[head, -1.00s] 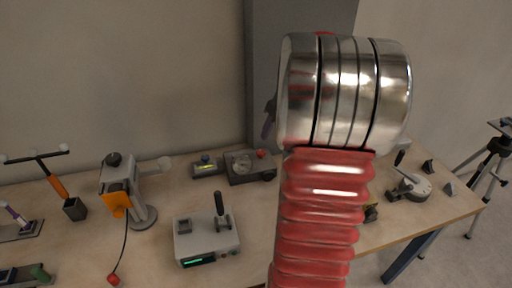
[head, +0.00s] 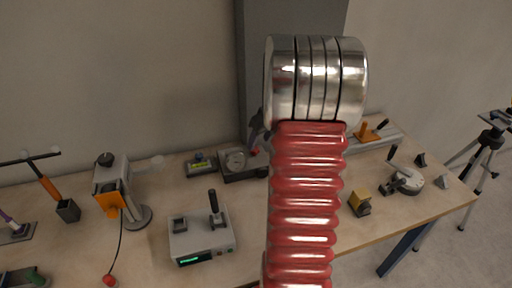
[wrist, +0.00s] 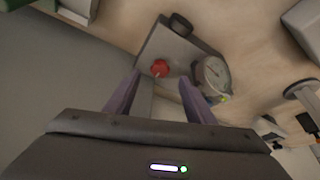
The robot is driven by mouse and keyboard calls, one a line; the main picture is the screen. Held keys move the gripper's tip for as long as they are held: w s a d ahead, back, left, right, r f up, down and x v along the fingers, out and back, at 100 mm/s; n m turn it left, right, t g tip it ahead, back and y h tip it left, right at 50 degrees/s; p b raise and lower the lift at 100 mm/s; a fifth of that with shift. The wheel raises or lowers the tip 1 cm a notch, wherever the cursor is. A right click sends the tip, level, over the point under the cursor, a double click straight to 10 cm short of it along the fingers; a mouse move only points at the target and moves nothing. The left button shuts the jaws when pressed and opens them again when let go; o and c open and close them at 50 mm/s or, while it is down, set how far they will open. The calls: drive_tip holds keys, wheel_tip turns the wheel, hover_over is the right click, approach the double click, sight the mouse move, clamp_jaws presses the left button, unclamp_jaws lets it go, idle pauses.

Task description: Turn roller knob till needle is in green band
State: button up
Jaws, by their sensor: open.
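A grey gauge box (head: 232,176) stands at the back of the bench and also shows in the wrist view (wrist: 158,44). It carries a round dial gauge (wrist: 212,76), a red knob (wrist: 160,68) and a black rounded knob (wrist: 181,24) at its edge. The needle and any green band are too small to read. My gripper (wrist: 160,76) is open, with two purple fingers apart. In the wrist view the red knob appears between and beyond the fingertips. The gauge is beyond the right finger. In the head view my arm mostly hides the gripper.
A grey unit with a black lever (head: 202,236) stands in front. A tall grey column (head: 285,18) rises behind.

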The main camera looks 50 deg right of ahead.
sight(255, 149)
drive_tip(key=shift+x, duration=2.65)
drive_tip(key=c, duration=1)
